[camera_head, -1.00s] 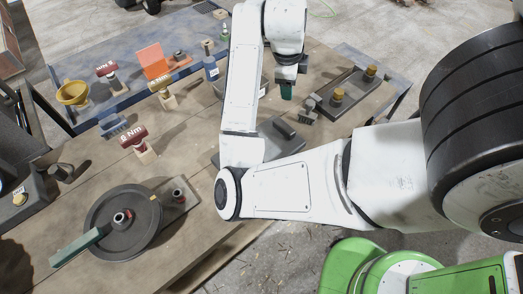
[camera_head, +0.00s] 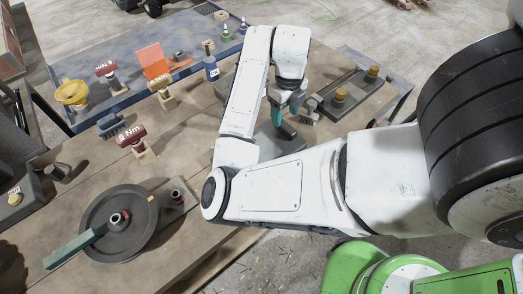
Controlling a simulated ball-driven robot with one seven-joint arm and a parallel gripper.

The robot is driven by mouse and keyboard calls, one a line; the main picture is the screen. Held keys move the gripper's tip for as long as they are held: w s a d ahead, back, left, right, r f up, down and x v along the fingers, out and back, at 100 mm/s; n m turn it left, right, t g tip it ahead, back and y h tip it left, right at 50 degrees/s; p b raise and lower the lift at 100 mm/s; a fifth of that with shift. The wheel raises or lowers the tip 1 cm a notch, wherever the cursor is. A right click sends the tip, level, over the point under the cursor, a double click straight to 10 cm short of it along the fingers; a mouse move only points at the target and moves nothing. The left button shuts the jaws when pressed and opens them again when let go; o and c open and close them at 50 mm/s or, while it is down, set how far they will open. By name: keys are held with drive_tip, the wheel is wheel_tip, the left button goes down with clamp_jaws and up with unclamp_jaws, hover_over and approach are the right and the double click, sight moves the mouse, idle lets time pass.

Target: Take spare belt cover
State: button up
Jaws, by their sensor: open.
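A dark grey flat plate with a raised part (camera_head: 286,146), which looks like the belt cover, lies on the wooden bench (camera_head: 190,135). My arm hides its left part and much of its shape. My gripper (camera_head: 285,112) points down over the far part of this plate. Its teal fingers are apart, with no object visible between them. I cannot tell whether the fingers touch the plate.
A brush (camera_head: 308,114) stands close to the right of my gripper. A dark tray with brass knobs (camera_head: 341,95) lies beyond it. A large dark wheel with a green handle (camera_head: 118,222) lies at the front left. A red "6 Nm" tool (camera_head: 131,136) stands left of my arm.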

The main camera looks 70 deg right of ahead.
sight(285, 125)
drive_tip(key=shift+s+f, duration=0.15)
drive_tip(key=shift+f, duration=1)
drive_tip(key=shift+s+f, duration=0.1)
drive_tip(key=shift+f, duration=1)
drive_tip(key=shift+c, duration=0.2)
clamp_jaws()
